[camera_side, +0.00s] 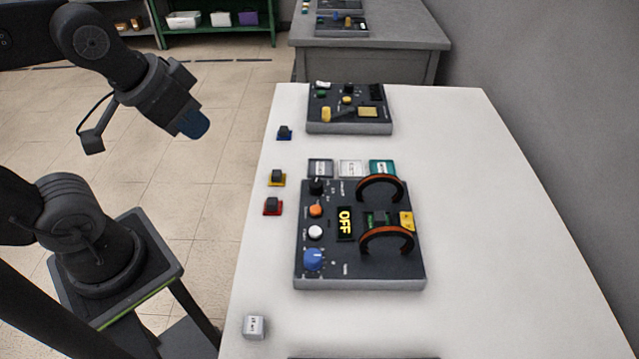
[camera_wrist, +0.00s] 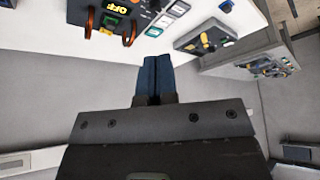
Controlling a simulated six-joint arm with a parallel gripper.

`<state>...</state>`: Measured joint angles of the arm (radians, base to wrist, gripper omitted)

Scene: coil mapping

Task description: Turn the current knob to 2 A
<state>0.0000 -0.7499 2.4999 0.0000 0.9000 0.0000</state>
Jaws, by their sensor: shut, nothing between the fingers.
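A dark control panel (camera_side: 335,275) lies on the white table, with two upright orange-and-black coils (camera_side: 380,185) and a yellow OFF display (camera_side: 344,222). Along its left side are a black knob (camera_side: 316,186), an orange knob (camera_side: 316,210), a white round button (camera_side: 315,232) and a larger blue knob (camera_side: 314,260). The labels are too small to tell which knob is for current. My gripper (camera_side: 197,125) is in the air left of the table, well away from the panel. Its blue fingers (camera_wrist: 151,64) are shut together and empty in the wrist view.
A second panel (camera_side: 349,125) with a yellow lever stands behind. Three labelled blocks (camera_side: 350,168) lie at the main panel's back edge. Small blue (camera_side: 284,132), yellow (camera_side: 277,178) and red (camera_side: 272,206) based pieces line the left edge. A grey cube (camera_side: 254,326) sits in front. The table's right side is clear.

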